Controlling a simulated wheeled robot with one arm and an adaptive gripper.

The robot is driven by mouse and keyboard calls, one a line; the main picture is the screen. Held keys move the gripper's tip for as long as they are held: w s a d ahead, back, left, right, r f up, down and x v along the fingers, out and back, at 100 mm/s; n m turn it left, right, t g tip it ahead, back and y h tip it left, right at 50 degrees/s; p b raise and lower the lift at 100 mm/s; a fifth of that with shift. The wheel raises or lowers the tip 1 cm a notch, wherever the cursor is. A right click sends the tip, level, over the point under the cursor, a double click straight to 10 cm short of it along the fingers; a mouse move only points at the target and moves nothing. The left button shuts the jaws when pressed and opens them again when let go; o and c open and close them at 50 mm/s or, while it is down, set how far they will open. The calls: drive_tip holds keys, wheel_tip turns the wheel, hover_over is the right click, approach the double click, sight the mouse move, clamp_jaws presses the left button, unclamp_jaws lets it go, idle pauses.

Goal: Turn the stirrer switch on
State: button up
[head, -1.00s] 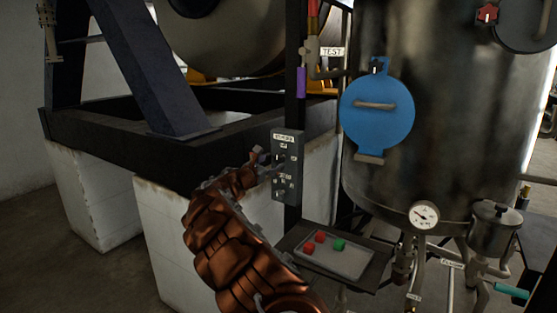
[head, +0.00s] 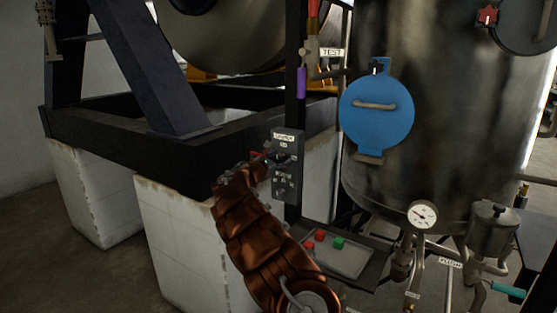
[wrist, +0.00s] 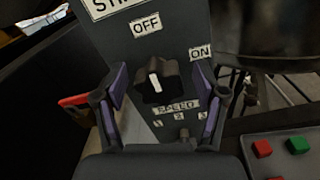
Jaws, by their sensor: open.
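The stirrer switch is a black rotary knob (wrist: 156,83) with a white pointer line, on a dark control box (head: 287,190). In the wrist view its pointer stands roughly upright, toward the OFF label (wrist: 147,24); the ON label (wrist: 200,52) is to the upper right. My gripper (wrist: 162,108) is open, with one finger on each side of the knob and visible gaps between. I cannot tell how far the fingertips reach along the knob's depth. In the head view my gripper (head: 266,160) is at the box and partly hides its face.
Below the knob is a SPEED label (wrist: 177,108) with small numbered marks. A blue round cover (head: 377,125) is on the steel tank (head: 450,100). A dark steel frame (head: 120,150) stands left.

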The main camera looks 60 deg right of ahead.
drive_tip(key=c, duration=1.1)
drive_tip(key=shift+c, duration=0.2)
